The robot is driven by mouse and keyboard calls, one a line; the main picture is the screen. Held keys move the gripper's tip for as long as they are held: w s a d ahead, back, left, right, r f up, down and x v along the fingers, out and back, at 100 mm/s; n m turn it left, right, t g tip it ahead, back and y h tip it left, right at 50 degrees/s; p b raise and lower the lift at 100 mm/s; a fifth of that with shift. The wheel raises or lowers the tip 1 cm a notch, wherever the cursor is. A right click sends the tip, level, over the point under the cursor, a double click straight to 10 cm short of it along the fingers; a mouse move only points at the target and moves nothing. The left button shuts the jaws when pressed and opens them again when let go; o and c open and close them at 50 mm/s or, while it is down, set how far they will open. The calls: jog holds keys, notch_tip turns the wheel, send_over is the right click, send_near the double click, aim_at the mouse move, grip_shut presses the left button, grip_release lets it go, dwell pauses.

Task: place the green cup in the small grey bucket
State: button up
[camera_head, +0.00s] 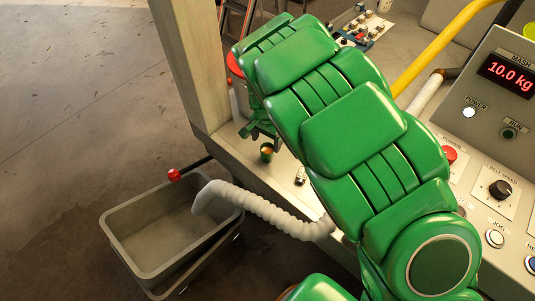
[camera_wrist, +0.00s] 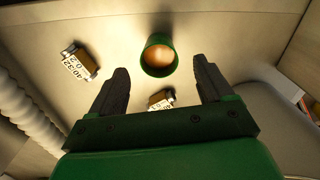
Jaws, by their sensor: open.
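The green cup (camera_head: 267,152) stands on the pale machine ledge in the head view, just below my gripper (camera_head: 260,131). In the wrist view the cup (camera_wrist: 158,70) shows its open mouth and tan inside. It lies ahead of and between the two dark fingers of my gripper (camera_wrist: 160,63), which are spread wide with nothing held. A grey rectangular tub (camera_head: 128,256), the only bucket-like container in view, sits low at the left of the head view. Its visible floor looks empty. My green arm covers much of the ledge.
A white corrugated hose (camera_head: 262,208) hangs over the tub's right side. A red ball knob (camera_head: 174,175) is at its back rim. Small numbered counters (camera_wrist: 80,62) lie near the cup. A beige post (camera_head: 188,60) and a control panel (camera_head: 495,125) flank my arm.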

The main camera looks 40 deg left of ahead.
aim_at(268, 147)
jog(key=shift+w+f, duration=0.2)
jog(key=shift+f, duration=3.7)
jog(key=c, duration=1.2)
jog(key=shift+r, duration=1.45)
jog(key=s+d+r, duration=0.1)
jog(key=r, duration=0.1)
jog(key=s+d+r, duration=0.1)
jog(key=d+r, duration=0.1)
jog(key=s+d+r, duration=0.1)
jog(key=r, duration=0.1)
jog(key=shift+d+r, duration=0.2)
jog(key=shift+r, duration=0.1)
jog(key=s+d+r, duration=0.3)
jog(key=s+d, duration=0.1)
jog(key=d, duration=0.1)
jog(key=shift+d, duration=0.35)
jog(key=shift+s+d+r, duration=0.35)
jog(key=shift+s+d, duration=0.15)
jog(key=shift+d, duration=0.25)
